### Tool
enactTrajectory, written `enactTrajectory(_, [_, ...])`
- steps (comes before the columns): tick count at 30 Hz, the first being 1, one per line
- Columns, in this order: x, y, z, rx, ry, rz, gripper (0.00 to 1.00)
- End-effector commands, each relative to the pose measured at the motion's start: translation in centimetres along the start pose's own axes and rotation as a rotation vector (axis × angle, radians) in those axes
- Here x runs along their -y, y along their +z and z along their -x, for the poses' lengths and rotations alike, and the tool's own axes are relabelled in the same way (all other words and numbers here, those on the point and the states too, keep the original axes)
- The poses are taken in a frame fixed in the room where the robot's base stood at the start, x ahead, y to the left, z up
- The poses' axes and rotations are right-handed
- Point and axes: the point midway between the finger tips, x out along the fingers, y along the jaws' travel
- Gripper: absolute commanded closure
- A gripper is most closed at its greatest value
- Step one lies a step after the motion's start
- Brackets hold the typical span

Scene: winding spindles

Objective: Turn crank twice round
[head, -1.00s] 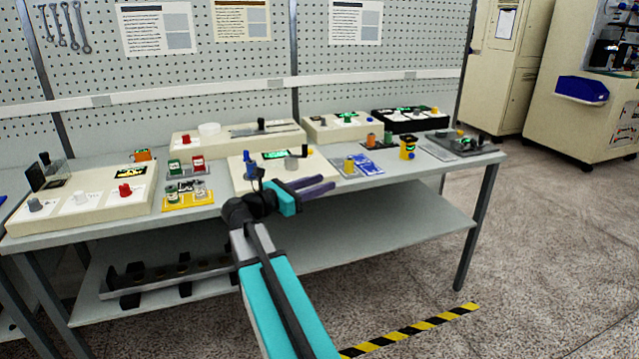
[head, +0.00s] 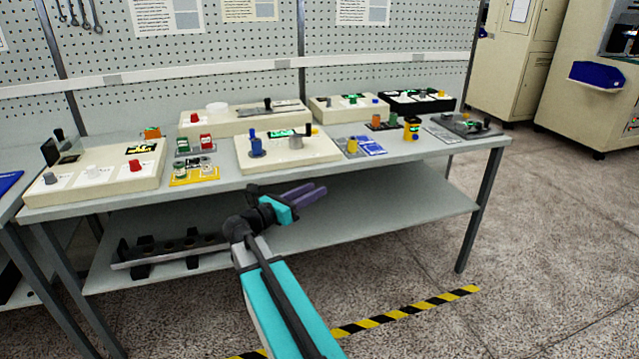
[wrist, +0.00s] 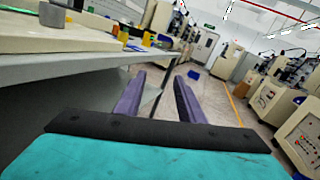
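A cream winding box (head: 288,158) sits at the middle of the bench's front. It carries a blue spindle (head: 256,147), a green display (head: 281,133) and a pale round hub (head: 295,142) with a dark upright handle, which looks like a crank. Other dark handles stand on the long box behind (head: 225,122) and the grey unit at right; I cannot tell which is the task's crank. My gripper (head: 314,192) is open and empty, in front of and below the bench edge. In the wrist view its purple fingers (wrist: 160,85) are apart with nothing between them.
The grey bench (head: 400,160) holds several other boxes, including a cream box (head: 100,185) at left. The lower shelf (head: 370,215) lies behind my gripper. Open floor (head: 560,240) lies to the right.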

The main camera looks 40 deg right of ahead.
Motion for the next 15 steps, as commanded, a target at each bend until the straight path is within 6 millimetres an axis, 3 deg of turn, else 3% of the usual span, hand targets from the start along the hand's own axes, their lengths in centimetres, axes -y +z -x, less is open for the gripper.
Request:
enactTrajectory(8, [-4.6,-5.1,3.7,0.1,0.169,0.19,0.64])
enactTrajectory(15, [-9.5,-10.0,8.3,0.23,0.383,0.411,0.64])
